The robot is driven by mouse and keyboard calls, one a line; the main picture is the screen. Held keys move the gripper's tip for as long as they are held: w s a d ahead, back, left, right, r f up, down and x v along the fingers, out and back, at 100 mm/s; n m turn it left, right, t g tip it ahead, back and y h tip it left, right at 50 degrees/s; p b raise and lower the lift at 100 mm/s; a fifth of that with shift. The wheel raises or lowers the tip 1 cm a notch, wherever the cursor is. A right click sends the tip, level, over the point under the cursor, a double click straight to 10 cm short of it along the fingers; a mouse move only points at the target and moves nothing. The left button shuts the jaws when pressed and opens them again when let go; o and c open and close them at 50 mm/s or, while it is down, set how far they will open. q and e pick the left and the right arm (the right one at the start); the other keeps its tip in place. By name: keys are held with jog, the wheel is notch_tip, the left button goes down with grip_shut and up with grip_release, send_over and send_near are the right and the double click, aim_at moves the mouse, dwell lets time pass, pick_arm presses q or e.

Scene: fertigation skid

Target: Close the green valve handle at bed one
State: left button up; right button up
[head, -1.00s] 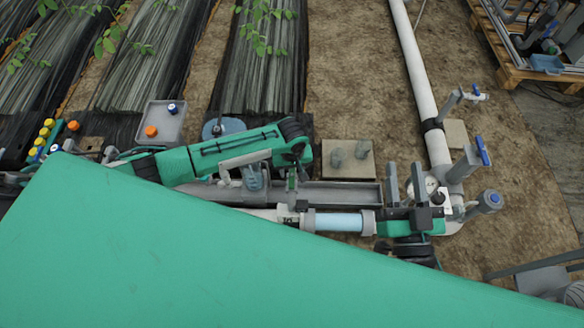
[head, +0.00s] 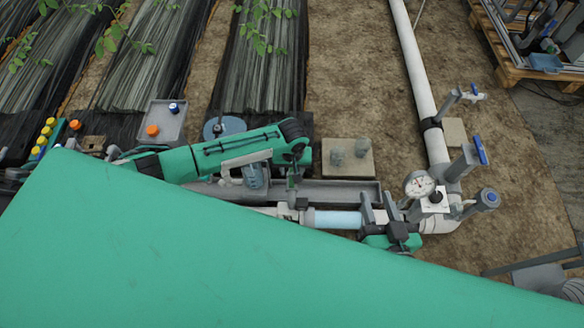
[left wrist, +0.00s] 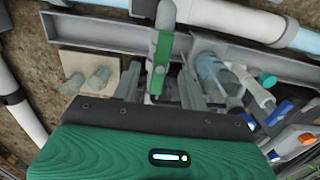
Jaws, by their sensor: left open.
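The green valve handle (left wrist: 161,62) stands near the middle of the left wrist view, on a grey pipe fitting. In the head view a small part of it (head: 292,184) shows below the end of my left arm. My left gripper (left wrist: 160,78) is open, with its dark fingers on either side of the handle's lower end; I cannot tell whether they touch it. In the head view its fingers are largely hidden by the arm. My right gripper (head: 380,207) is open beside the clear pipe section, its two grey fingers apart and seemingly empty.
A pressure gauge (head: 419,184) and blue-handled valves (head: 480,150) stand right of my right gripper. A clear filter bowl (left wrist: 215,75) is close beside the handle. A slab with two grey fittings (head: 347,157) lies behind. Bare soil is free beyond it.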

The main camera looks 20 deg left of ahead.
pick_arm(q)
jog(key=shift+f+b, duration=0.6)
jog(key=shift+f, duration=1.55)
grip_shut()
jog(key=shift+r+m+p, duration=0.2)
jog(key=shift+m+p, duration=0.45)
jog(key=shift+m, duration=0.35)
jog(key=m+p, duration=0.1)
jog(key=m, duration=0.2)
jog(key=m+p, duration=0.1)
jog(key=m, duration=0.2)
jog(key=shift+m, duration=0.4)
jog(key=m, duration=0.5)
jog(key=shift+f+m+p, duration=0.1)
jog(key=shift+m+p, duration=0.2)
jog(key=m, duration=0.5)
